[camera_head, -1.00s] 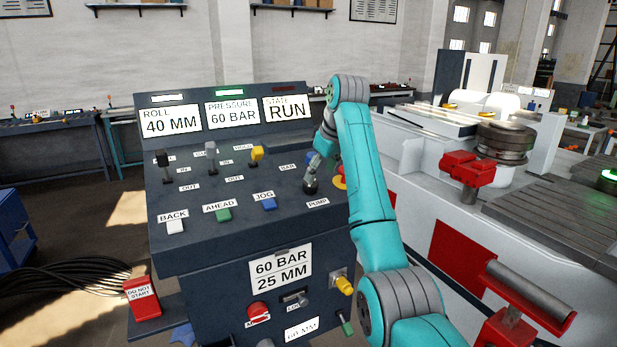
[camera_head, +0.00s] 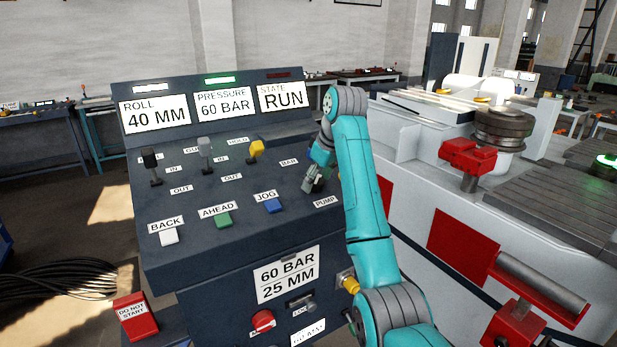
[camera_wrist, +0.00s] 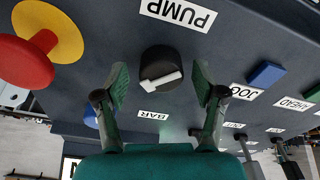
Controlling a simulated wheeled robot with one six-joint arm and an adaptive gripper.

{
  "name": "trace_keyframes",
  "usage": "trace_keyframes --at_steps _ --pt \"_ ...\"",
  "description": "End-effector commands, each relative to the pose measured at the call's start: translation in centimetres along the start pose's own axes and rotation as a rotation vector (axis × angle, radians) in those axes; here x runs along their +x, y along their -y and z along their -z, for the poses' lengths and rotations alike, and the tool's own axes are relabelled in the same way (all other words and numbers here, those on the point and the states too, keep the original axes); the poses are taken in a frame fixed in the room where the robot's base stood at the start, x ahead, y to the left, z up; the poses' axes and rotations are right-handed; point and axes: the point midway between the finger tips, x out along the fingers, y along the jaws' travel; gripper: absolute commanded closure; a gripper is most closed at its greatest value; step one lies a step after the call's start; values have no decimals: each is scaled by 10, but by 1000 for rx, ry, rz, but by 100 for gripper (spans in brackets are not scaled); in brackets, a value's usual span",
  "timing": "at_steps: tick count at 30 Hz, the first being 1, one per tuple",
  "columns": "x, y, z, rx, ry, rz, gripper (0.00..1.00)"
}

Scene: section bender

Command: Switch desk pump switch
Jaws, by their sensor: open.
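The desk pump switch is a round black knob with a white pointer bar (camera_wrist: 161,72), between the PUMP label (camera_wrist: 178,12) and the BAR label in the wrist view. My gripper (camera_wrist: 160,80) is open, with one green-padded finger on each side of the knob in that view. I cannot tell whether the fingers touch it. In the head view my gripper (camera_head: 317,180) is low over the panel just above the PUMP label (camera_head: 326,201), largely covering the knob. The state display (camera_head: 283,97) reads RUN and the pressure display (camera_head: 225,103) reads 60 BAR.
A red mushroom button (camera_wrist: 24,64) on a yellow disc stands beside the knob in the wrist view. The blue JOG button (camera_head: 273,205), green AHEAD button (camera_head: 223,219) and several levers share the panel. A machine with red clamps (camera_head: 467,156) stands right of the desk.

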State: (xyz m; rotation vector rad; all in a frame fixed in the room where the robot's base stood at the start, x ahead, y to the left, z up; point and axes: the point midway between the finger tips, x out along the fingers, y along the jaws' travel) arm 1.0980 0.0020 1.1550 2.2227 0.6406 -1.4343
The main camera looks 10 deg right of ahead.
Motion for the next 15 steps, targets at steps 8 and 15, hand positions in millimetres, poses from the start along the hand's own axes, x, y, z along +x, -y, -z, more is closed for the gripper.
trace_keyframes --at_steps 8,15 --pt "4 0 -6 0 -1 0 30" --pt "4 0 -6 0 -1 0 53"
